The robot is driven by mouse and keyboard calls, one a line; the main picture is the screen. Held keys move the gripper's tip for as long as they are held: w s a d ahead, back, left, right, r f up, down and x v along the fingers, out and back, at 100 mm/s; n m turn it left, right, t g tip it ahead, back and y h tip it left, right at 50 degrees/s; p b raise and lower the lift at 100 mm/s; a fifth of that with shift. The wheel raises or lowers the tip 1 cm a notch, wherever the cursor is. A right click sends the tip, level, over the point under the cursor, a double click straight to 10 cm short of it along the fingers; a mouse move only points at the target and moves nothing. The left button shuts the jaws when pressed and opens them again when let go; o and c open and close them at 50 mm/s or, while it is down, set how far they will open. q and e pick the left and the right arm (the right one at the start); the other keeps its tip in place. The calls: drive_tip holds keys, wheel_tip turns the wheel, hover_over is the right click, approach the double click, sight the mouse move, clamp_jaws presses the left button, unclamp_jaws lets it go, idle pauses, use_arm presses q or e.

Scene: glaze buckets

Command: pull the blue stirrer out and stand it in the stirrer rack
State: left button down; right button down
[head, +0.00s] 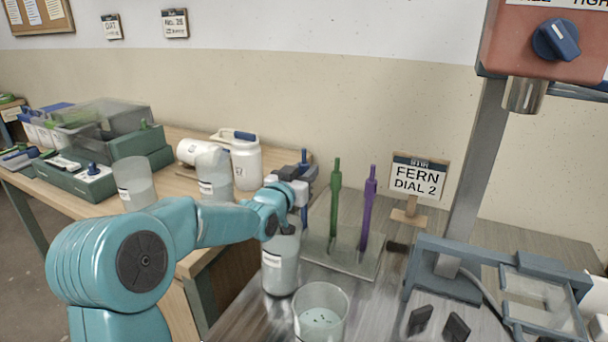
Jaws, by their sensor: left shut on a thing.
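My left gripper (297,190) reaches in from the left and is shut on the blue stirrer (304,158), whose dark blue top shows just above the jaws. The stirrer's lower part is mostly hidden by my gripper and wrist. A clear container with a white label (279,265) stands below my wrist; I cannot tell whether the stirrer's lower end is inside it. The stirrer rack (318,252), a pale flat base, is just right of the gripper. A green stirrer (335,200) and a purple stirrer (369,205) stand upright in it. My right gripper is not in view.
An open clear bucket (321,316) stands in front of the rack. A sign reading FERN DIAL 2 (417,180) stands behind it. A mixer column (474,170) and a blue-grey frame (500,262) are at right.

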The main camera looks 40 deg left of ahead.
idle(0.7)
use_arm(q)
drive_tip(key=shift+b, duration=0.4)
drive_tip(key=shift+f+b, duration=0.2)
drive_tip(key=shift+b, duration=0.35)
idle(0.6)
idle(0.4)
drive_tip(key=c, duration=0.7)
unclamp_jaws()
drive_tip(key=shift+c, duration=0.2)
drive_tip(key=shift+o, duration=0.3)
drive_tip(key=shift+s+f, duration=0.1)
